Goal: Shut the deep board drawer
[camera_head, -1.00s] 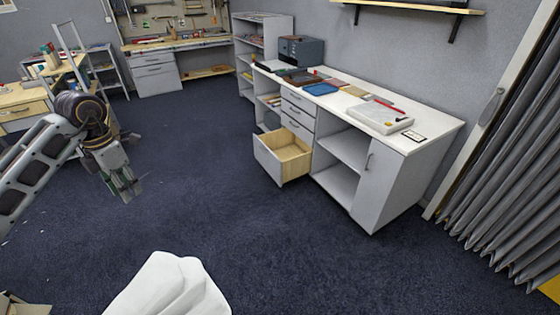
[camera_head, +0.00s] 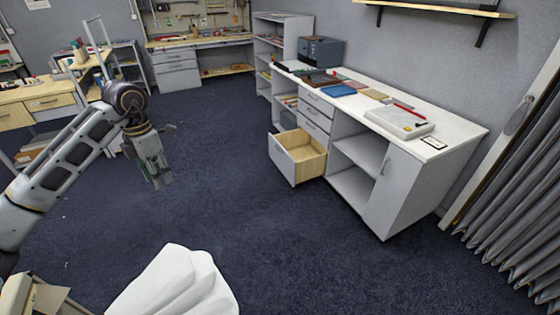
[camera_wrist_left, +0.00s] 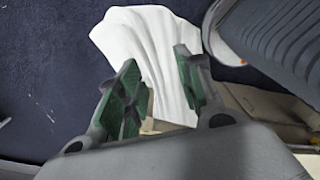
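The deep board drawer (camera_head: 294,163) is the bottom drawer of a grey cabinet with a white top (camera_head: 440,150). It stands pulled out, with its pale wooden inside showing and its grey front facing left. My left gripper (camera_head: 160,183) hangs pointing down over the floor, well to the left of the drawer and apart from it. In the left wrist view the green-padded fingers (camera_wrist_left: 158,85) are spread with nothing held between them. The drawer does not show in the left wrist view. My right gripper is not seen.
Smaller drawers (camera_head: 314,118) above the deep one are shut. Open shelves (camera_head: 355,165) lie to its right. A white draped thing (camera_head: 178,285) is at the bottom of the head view. Blue carpet between my left gripper and the drawer is clear. A folded grey curtain (camera_head: 520,200) hangs at the right.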

